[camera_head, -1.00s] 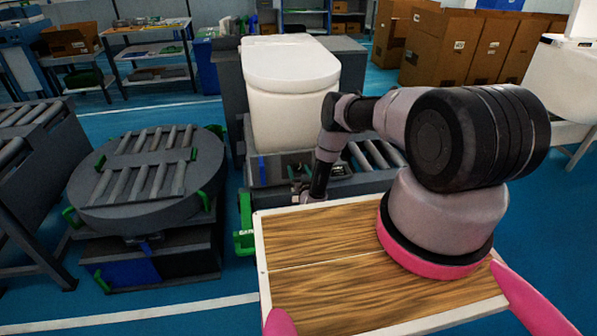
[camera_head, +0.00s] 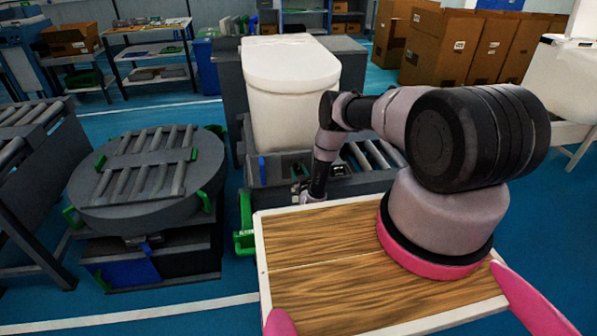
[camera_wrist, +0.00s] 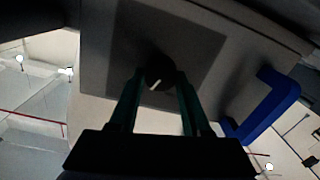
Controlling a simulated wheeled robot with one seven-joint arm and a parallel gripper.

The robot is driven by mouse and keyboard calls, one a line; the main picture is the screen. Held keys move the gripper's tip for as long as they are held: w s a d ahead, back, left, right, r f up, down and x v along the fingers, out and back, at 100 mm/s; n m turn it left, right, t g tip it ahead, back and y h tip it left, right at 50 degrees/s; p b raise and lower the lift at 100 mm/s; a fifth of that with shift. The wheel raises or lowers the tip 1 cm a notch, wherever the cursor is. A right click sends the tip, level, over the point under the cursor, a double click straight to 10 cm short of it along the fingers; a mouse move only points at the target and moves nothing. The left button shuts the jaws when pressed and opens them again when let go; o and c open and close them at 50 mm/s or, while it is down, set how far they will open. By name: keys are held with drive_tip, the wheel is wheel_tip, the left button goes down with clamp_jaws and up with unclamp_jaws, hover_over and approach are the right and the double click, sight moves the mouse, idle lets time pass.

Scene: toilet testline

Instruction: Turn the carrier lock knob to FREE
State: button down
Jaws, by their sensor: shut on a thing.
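A small dark round knob (camera_wrist: 160,72) with a short white mark shows in the wrist view, on a grey panel (camera_wrist: 98,60). The white mark lies slanted in the picture. My gripper (camera_wrist: 158,80) has its two dark green fingers on either side of the knob and is shut on it. In the head view my gripper (camera_head: 301,190) is low at the front of the carrier under the white toilet (camera_head: 290,90); the knob is hidden there. No FREE label can be read.
A blue handle (camera_wrist: 272,105) sticks out right of the panel in the wrist view. A green clamp-like part (camera_head: 244,238) stands left of the wooden board (camera_head: 320,235). A round roller turntable (camera_head: 150,180) is at left. Blue floor between them is clear.

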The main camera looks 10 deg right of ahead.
drive_tip(key=n, duration=0.6)
drive_tip(key=shift+a, duration=0.15)
drive_tip(key=n, duration=0.6)
drive_tip(key=shift+f+h, duration=0.15)
drive_tip(key=shift+h, duration=0.15)
drive_tip(key=shift+c, duration=1.8)
unclamp_jaws()
drive_tip(key=s, duration=1.1)
drive_tip(key=shift+r, duration=0.25)
